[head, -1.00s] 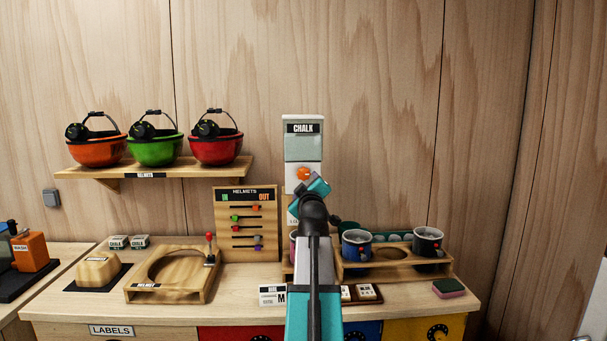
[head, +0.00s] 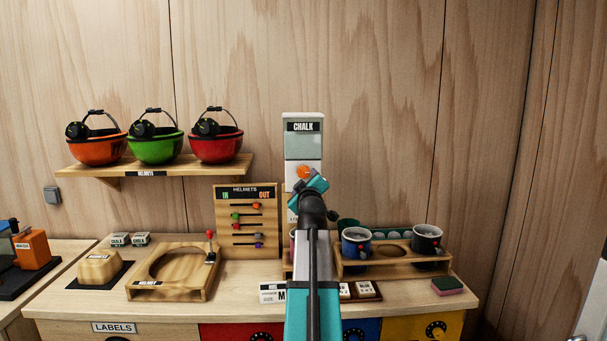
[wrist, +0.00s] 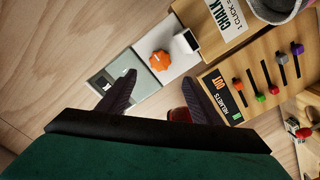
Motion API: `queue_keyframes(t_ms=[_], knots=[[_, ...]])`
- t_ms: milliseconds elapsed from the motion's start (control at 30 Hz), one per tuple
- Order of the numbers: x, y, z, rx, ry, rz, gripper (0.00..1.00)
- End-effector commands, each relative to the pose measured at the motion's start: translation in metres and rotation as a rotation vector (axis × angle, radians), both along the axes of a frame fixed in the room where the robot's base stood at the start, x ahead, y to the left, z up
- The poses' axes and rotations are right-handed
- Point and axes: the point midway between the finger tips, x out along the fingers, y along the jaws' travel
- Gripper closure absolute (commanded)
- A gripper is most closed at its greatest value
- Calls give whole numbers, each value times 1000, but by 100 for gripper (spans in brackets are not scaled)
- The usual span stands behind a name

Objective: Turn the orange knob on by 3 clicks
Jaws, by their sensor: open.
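The orange knob (head: 304,172) is on the front of the white chalk dispenser (head: 303,148), which stands against the wall. In the wrist view the knob (wrist: 159,60) shows whole, on the white panel just beyond and between my fingertips. My gripper (wrist: 149,88) is open there, with its two dark fingers spread and nothing between them. The fingers are apart from the knob. In the head view my teal wrist (head: 311,186) is just below the knob, and my arm hides the lower part of the dispenser.
A helmet board (head: 247,222) with sliders stands left of the dispenser. A wooden rack (head: 395,262) with cups is on the right. A shelf (head: 155,170) with three helmets hangs at upper left. A helmet stand (head: 170,282) is on the bench. The wall right of the dispenser is clear.

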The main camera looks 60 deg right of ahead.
Motion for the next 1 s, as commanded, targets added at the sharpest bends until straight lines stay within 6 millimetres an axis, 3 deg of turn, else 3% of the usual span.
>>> queue_keyframes(t_ms=[1000], knots=[[58,-81,1,1,0,-1,41]])
